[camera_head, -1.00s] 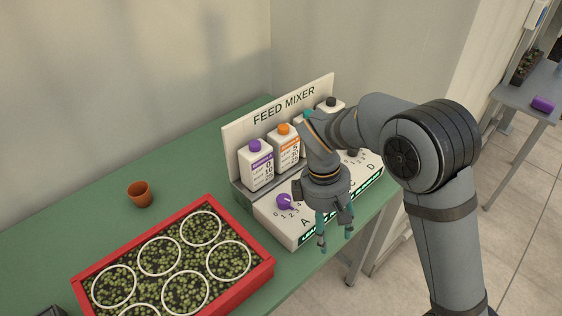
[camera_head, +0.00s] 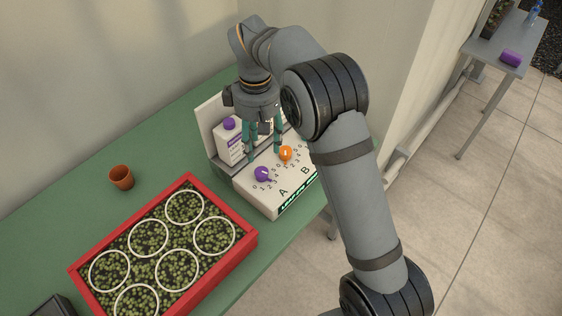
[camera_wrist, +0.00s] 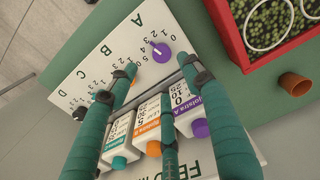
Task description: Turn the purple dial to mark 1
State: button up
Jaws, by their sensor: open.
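The purple dial (camera_head: 262,174) sits on the sloped white panel of the feed mixer (camera_head: 250,193), by the letter A. In the wrist view, the fingertips (camera_wrist: 158,76) spread near the panel's back edge, beside the dial.
An orange dial (camera_head: 285,153) sits close to the right of the purple one. Bottles with purple (camera_wrist: 200,128), orange (camera_wrist: 153,148) and teal (camera_wrist: 119,162) caps stand behind the panel. A red tray (camera_head: 252,243) and a terracotta pot (camera_head: 121,178) stand on the green bench (camera_head: 75,225).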

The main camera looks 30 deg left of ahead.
aim_at(261, 171)
jog(key=f, duration=1)
jog(key=shift+s+a+f, duration=0.15)
jog(key=shift+s, duration=0.05)
jog(key=shift+c, duration=1.2)
jog(key=c, duration=0.9)
jog(key=shift+c, duration=0.2)
